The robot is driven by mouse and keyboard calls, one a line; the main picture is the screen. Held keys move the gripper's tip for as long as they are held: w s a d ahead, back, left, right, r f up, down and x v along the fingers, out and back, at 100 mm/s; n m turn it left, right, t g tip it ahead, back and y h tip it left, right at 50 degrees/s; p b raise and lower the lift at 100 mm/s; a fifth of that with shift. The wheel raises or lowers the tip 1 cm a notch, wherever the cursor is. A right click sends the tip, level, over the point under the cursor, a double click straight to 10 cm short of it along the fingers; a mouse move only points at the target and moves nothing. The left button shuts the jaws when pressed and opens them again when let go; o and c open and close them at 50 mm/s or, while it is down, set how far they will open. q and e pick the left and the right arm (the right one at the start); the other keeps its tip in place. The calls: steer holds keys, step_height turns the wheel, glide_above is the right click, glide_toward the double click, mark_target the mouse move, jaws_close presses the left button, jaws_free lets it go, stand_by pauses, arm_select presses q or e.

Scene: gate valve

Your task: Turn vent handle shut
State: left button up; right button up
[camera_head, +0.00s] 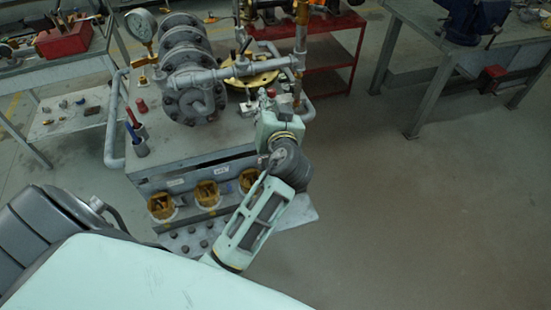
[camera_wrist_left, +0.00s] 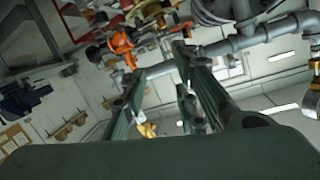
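The gate valve assembly (camera_head: 195,85) with its grey flanges and pipes stands on a grey bench. A pale green arm of mine reaches up to the bench's right side in the head view; its gripper is hidden by the wrist. In the left wrist view my left gripper (camera_wrist_left: 160,66) has its dark green fingers spread, with no object seen held between them. Beyond the fingertips are an orange fitting (camera_wrist_left: 120,43) and a grey pipe (camera_wrist_left: 240,38). A small yellow piece (camera_wrist_left: 147,129) shows between the fingers. I cannot tell which part is the vent handle. My right gripper cannot be made out.
A pressure gauge (camera_head: 141,26) stands at the bench's back left. Red and blue-handled tools (camera_head: 136,138) stand near its left edge. A red shelf (camera_head: 335,60) is behind, and a workbench with a blue vise (camera_head: 475,20) is at the back right. The floor at right is clear.

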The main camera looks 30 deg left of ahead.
arm_select(q)
steer(key=s+d+f+m+g+h, duration=0.1)
steer(key=f+h, duration=0.1)
steer(key=f, duration=0.6)
steer(key=s+d+f+m+h+b, duration=0.1)
steer(key=d+f+m, duration=0.1)
steer(key=f, duration=0.6)
steer(key=shift+s+f+g+h, duration=0.2)
steer(key=shift+s+g+h, duration=0.1)
steer(key=shift+g+h, duration=0.1)
arm_select(e)
steer(key=shift+f, duration=0.65)
